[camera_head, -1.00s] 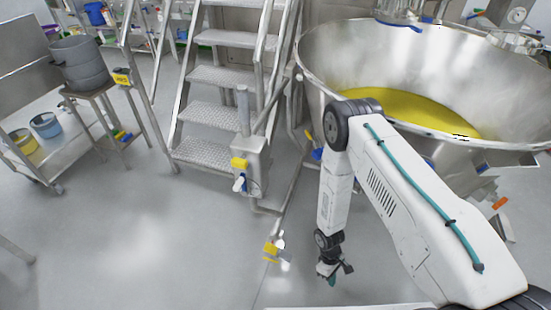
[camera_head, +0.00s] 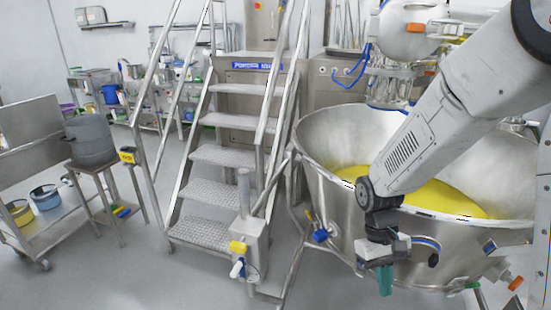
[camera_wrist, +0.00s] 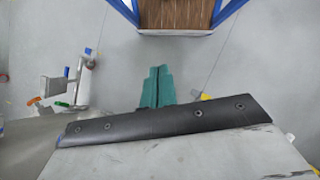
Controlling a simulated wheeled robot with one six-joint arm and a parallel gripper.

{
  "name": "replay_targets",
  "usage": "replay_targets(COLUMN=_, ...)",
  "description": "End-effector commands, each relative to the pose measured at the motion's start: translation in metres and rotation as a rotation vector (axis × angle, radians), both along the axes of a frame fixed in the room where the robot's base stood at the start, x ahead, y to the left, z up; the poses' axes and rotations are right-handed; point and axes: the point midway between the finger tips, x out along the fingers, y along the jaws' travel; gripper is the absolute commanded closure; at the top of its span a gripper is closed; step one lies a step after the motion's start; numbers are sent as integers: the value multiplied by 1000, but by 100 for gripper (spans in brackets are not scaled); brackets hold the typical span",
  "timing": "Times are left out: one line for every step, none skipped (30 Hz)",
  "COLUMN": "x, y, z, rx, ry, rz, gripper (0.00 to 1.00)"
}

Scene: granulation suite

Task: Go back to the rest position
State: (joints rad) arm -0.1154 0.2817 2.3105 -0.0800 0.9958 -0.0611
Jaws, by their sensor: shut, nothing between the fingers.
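My gripper (camera_head: 385,280) hangs pointing down in front of the large steel bowl (camera_head: 325,178), at the lower right of the head view. Its teal fingers are together and hold nothing. In the wrist view the teal fingers of my gripper (camera_wrist: 156,86) also lie side by side, over bare grey floor. My arm reaches in from the upper right, across the front of the bowl and its yellow contents (camera_head: 450,197).
Metal stairs (camera_head: 215,155) with rails stand left of the bowl. A valve post (camera_head: 245,235) stands at their foot. A grey pot (camera_head: 90,140) sits on a stand at left, beside a cart (camera_head: 70,215). A brown-topped, blue-framed thing (camera_wrist: 175,15) is at the wrist view's top.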

Motion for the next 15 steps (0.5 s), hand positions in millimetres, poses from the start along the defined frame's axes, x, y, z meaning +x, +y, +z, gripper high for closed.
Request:
replay_targets(x=-8, y=-2, z=21, rx=1, ry=-23, rz=-22, gripper=100)
replay_targets(x=-13, y=-3, z=32, rx=1, ry=-32, rz=-33, gripper=100)
replay_targets(x=-21, y=-5, z=45, rx=2, ry=-43, rz=-49, gripper=100)
replay_targets(x=-27, y=-6, z=55, rx=3, ry=-54, rz=-61, gripper=100)
replay_targets(x=-33, y=-7, z=64, rx=4, ry=-62, rz=-73, gripper=100)
replay_targets(x=-40, y=-8, z=76, rx=6, ry=-78, rz=-89, gripper=100)
replay_targets(x=-47, y=-9, z=84, rx=8, ry=-88, rz=-100, gripper=100)
replay_targets(x=-53, y=-10, z=92, rx=10, ry=-100, rz=-110, gripper=100)
replay_targets(x=-61, y=-11, z=103, rx=13, ry=-117, rz=-122, gripper=100)
replay_targets(x=-67, y=-12, z=110, rx=16, ry=-132, rz=-130, gripper=100)
replay_targets(x=-74, y=-13, z=117, rx=19, ry=-145, rz=-139, gripper=100)
replay_targets(x=-82, y=-14, z=126, rx=23, ry=-166, rz=-150, gripper=100)
replay_targets(x=-88, y=-14, z=132, rx=27, ry=-182, rz=-159, gripper=100)
replay_targets(x=-94, y=-15, z=138, rx=30, ry=-200, rz=-167, gripper=100)
replay_targets(x=-101, y=-16, z=145, rx=35, ry=-224, rz=-175, gripper=100)
